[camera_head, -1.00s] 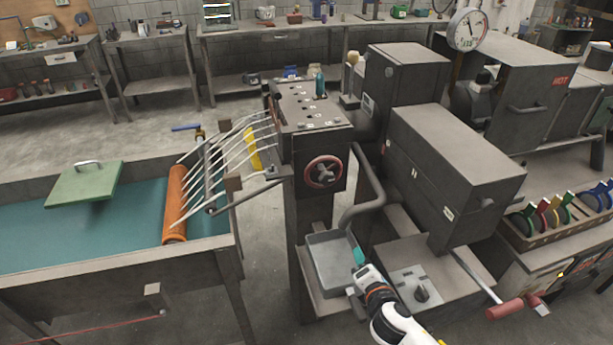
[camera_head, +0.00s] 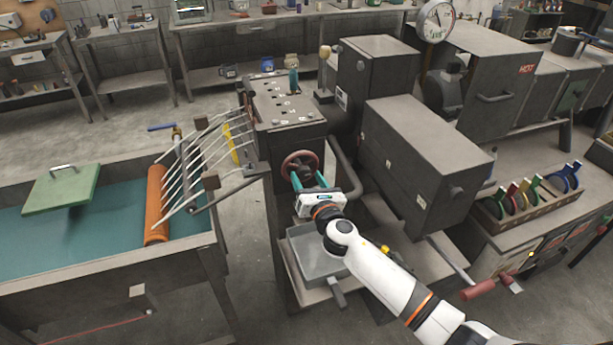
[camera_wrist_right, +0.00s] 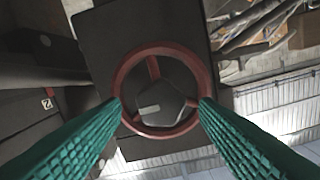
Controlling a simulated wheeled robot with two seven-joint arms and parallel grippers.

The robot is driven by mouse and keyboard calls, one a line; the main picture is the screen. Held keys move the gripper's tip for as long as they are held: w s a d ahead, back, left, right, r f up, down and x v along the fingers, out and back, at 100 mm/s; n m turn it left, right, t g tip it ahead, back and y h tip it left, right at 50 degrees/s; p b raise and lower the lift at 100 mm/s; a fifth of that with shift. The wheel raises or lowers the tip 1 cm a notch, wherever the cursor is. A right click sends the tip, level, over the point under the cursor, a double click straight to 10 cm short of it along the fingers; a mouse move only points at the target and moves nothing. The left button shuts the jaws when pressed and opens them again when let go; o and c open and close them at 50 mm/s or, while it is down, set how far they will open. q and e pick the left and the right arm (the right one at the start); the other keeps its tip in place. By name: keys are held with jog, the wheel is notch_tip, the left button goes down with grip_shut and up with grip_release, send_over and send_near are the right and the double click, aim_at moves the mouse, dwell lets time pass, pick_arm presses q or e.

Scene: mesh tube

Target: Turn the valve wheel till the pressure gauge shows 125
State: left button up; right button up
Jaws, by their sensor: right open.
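The red-rimmed valve wheel (camera_head: 300,160) is on the front of the dark upright housing in the head view. In the right wrist view the valve wheel (camera_wrist_right: 119,92) shows face-on, with a dark hub and red spokes. My right gripper (camera_head: 309,180) is open in front of it. Its green fingers stand at the wheel's left and right sides in the wrist view (camera_wrist_right: 160,103); I cannot tell whether they touch the rim. The round white pressure gauge (camera_head: 436,20) is at the top, its reading too small to tell. My left gripper is not in view.
A grey tray (camera_head: 318,268) sits below my right arm. A large dark box (camera_head: 425,145) stands right of the wheel. White rods (camera_head: 205,165) and an orange roller (camera_head: 156,205) over a teal-lined trough are at left. A rack of coloured discs (camera_head: 530,205) is at right.

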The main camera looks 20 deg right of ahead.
jog(key=shift+w+a, duration=0.1)
jog(key=shift+w, duration=0.55)
jog(key=c, duration=1)
jog(key=shift+o, duration=0.2)
jog(key=shift+m, duration=0.4)
